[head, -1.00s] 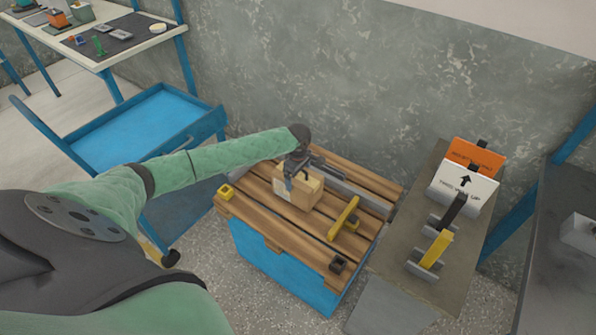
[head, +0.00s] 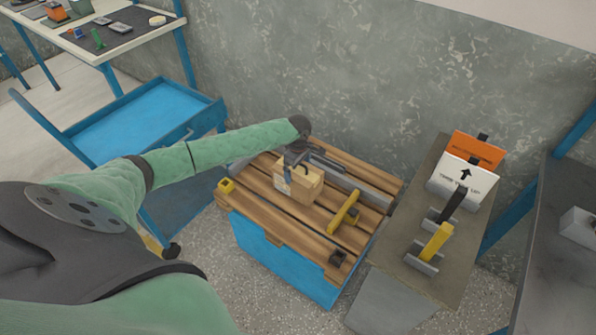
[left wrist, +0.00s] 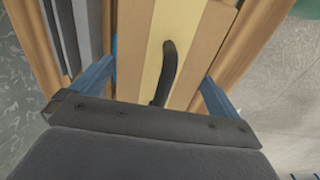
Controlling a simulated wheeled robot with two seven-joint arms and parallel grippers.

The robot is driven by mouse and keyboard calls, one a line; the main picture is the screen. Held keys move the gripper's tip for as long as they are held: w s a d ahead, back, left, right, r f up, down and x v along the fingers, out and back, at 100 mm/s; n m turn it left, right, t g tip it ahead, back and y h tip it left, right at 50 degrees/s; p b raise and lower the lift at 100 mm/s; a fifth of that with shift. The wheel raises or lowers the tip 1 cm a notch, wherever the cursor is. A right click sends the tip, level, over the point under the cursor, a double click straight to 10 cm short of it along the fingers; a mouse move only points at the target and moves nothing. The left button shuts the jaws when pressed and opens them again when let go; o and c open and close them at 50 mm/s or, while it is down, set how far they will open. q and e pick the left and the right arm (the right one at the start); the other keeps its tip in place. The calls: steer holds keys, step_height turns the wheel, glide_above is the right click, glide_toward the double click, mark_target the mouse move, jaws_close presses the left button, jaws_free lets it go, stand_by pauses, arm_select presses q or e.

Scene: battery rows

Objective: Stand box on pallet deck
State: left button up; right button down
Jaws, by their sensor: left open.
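The cardboard box (head: 303,185) stands on the slatted wooden pallet deck (head: 262,206), near its middle. It has a paler strip along its top and a white label on its left side. My left gripper (head: 287,176) is at the box's left side in the head view. In the left wrist view, the box (left wrist: 185,45) lies between the two blue fingers of my left gripper (left wrist: 165,90), which are open. Whether a finger touches the box I cannot tell. My right gripper is not in view.
A yellow bar tool (head: 343,210), a small dark block (head: 338,258) and a yellow block (head: 227,185) are on the deck. A grey rail (head: 362,183) runs along the back. A side bench (head: 400,272) holds signs and handled tools. A blue cart (head: 150,120) stands left.

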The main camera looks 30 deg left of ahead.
arm_select(q)
step_height(320, 180, up, 10)
steer(key=shift+r+b, duration=0.2)
steer(key=shift+b, duration=0.2)
steer(key=s+d+f+m+h, duration=0.1)
steer(key=s+d+f+m, duration=0.5)
steer(key=s+d, duration=0.45)
steer(key=s+d+f+m+h, duration=0.1)
steer(key=s+d+f+m, duration=0.6)
steer(key=d, duration=0.6)
steer(key=s+d+r+m+t, duration=0.1)
steer(key=s+m, duration=0.1)
steer(key=s, duration=0.5)
steer(key=s+d+r+m+t, duration=0.1)
steer(key=s+d+r+m, duration=0.1)
steer(key=s, duration=0.6)
steer(key=s+d+r+m, duration=0.1)
steer(key=s+d+m, duration=0.1)
steer(key=s, duration=0.5)
steer(key=shift+s+r+m+t, duration=0.2)
steer(key=shift+r+m+t, duration=0.1)
steer(key=shift+r+t, duration=0.1)
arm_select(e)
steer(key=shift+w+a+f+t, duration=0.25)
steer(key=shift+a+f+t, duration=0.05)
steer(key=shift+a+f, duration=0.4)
